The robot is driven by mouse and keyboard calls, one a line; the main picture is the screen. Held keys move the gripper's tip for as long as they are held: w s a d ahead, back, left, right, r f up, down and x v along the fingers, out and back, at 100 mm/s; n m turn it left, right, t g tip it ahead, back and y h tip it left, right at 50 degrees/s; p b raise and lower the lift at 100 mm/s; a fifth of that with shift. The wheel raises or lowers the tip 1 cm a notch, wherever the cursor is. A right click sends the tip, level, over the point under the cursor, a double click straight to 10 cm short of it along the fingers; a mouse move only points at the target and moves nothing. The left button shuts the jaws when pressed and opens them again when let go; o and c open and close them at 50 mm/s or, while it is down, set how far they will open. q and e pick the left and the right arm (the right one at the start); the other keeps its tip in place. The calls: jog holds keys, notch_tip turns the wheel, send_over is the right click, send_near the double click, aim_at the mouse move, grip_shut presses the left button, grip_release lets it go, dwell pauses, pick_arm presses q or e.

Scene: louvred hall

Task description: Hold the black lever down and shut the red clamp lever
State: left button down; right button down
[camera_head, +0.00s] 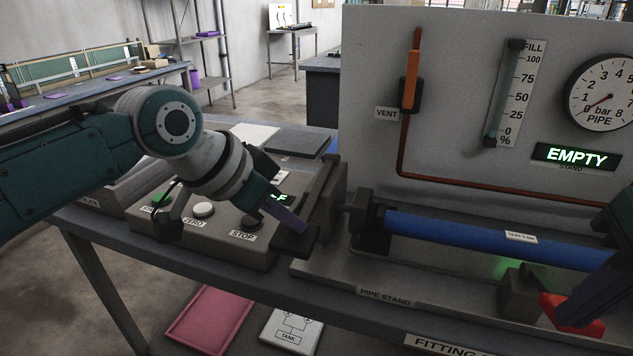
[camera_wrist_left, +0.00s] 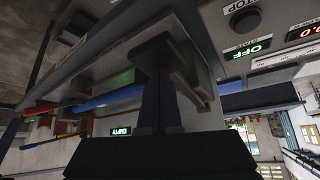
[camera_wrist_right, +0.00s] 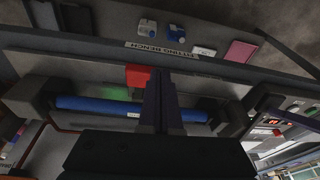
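The black lever (camera_head: 293,241) sticks out at the left end of the pipe stand. My left gripper (camera_head: 297,224) has its fingers together, tips at the lever's black pad, from above. In the left wrist view the fingers (camera_wrist_left: 160,75) reach the dark pad (camera_wrist_left: 150,45); contact is partly hidden. The red clamp lever (camera_head: 571,312) is low at the right front of the stand. My right gripper (camera_head: 578,318) is at it, cut by the picture edge. In the right wrist view its fingers (camera_wrist_right: 163,82) are together, beside the red lever (camera_wrist_right: 138,76).
A blue pipe (camera_head: 470,230) lies across the stand before a grey panel (camera_head: 460,130) whose display (camera_head: 574,155) reads EMPTY. Left of the stand is a control box (camera_head: 205,235) with green, white and black buttons. A pink tray (camera_head: 210,318) lies below the bench.

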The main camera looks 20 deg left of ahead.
jog(key=shift+m+h, duration=0.4)
jog(key=shift+m, duration=0.2)
jog(key=w+d+r, duration=0.2)
jog(key=w+r, duration=0.1)
jog(key=shift+w+d+r, duration=0.15)
jog(key=shift+w+r, duration=0.05)
jog(key=shift+s+x, duration=0.2)
jog(key=shift+x, duration=0.8)
jog(key=shift+s+x, duration=0.2)
jog(key=shift+x, duration=0.75)
jog(key=shift+s+x, duration=0.2)
jog(key=shift+x, duration=0.8)
jog(key=shift+f, duration=0.1)
jog(key=shift+s+x, duration=0.2)
jog(key=shift+x, duration=0.75)
jog(key=shift+s+x, duration=0.2)
jog(key=shift+x, duration=0.7)
jog(key=shift+f, duration=0.1)
jog(key=shift+w+v, duration=0.25)
jog(key=shift+v, duration=1.05)
jog(key=shift+w+v, duration=0.3)
jog(key=shift+v, duration=1.05)
jog(key=shift+w+v, duration=0.25)
jog(key=shift+v, duration=1.05)
